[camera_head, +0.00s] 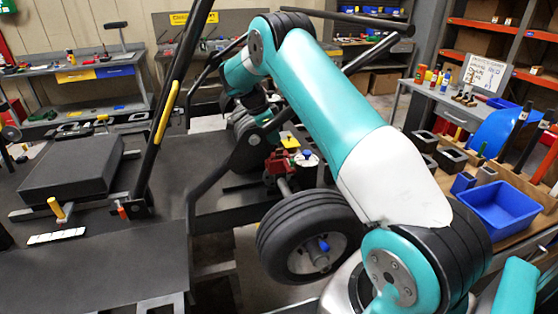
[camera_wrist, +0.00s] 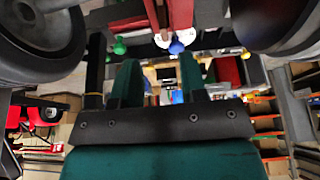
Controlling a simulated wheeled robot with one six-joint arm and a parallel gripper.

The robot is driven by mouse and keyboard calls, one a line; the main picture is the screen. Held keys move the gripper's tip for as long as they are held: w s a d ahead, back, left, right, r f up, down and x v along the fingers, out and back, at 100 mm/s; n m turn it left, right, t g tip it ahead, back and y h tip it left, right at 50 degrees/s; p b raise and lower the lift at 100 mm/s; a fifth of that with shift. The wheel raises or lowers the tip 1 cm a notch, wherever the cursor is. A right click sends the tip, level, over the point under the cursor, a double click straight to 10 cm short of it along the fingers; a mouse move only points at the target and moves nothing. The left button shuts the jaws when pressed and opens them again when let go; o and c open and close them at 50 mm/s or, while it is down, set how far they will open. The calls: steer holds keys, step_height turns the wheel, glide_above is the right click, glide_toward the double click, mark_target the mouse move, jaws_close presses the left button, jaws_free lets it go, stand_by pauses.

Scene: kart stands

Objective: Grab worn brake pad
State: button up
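I cannot make out the worn brake pad for sure in either view. A red brake caliper-like part (camera_head: 279,163) sits behind the front wheel (camera_head: 310,240), beside a blue knob (camera_head: 307,154) on a pale disc. In the wrist view, red parts (camera_wrist: 180,12) and the blue knob (camera_wrist: 177,47) show at the top, beyond my fingers. My gripper (camera_wrist: 158,75) has its two green fingers apart, with nothing seen between them. In the head view my teal arm reaches over the kart, and its fingertips are not clear to see.
A blue bin (camera_head: 497,208) stands on the wooden bench at right, near several black square holders. A dark kart seat or box (camera_head: 72,168) lies at left. Black kart bars (camera_head: 172,105) rise close to my arm. A wheel (camera_wrist: 40,40) fills the wrist view's upper left.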

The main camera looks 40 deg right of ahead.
mark_target(279, 150)
steer(key=p+x, duration=0.2)
steer(key=x, duration=0.1)
steer(key=p+x, duration=0.2)
steer(key=x, duration=0.1)
steer(key=shift+w+d+f, duration=0.15)
steer(key=shift+d+f, duration=0.25)
steer(key=shift+f, duration=0.4)
jaws_close()
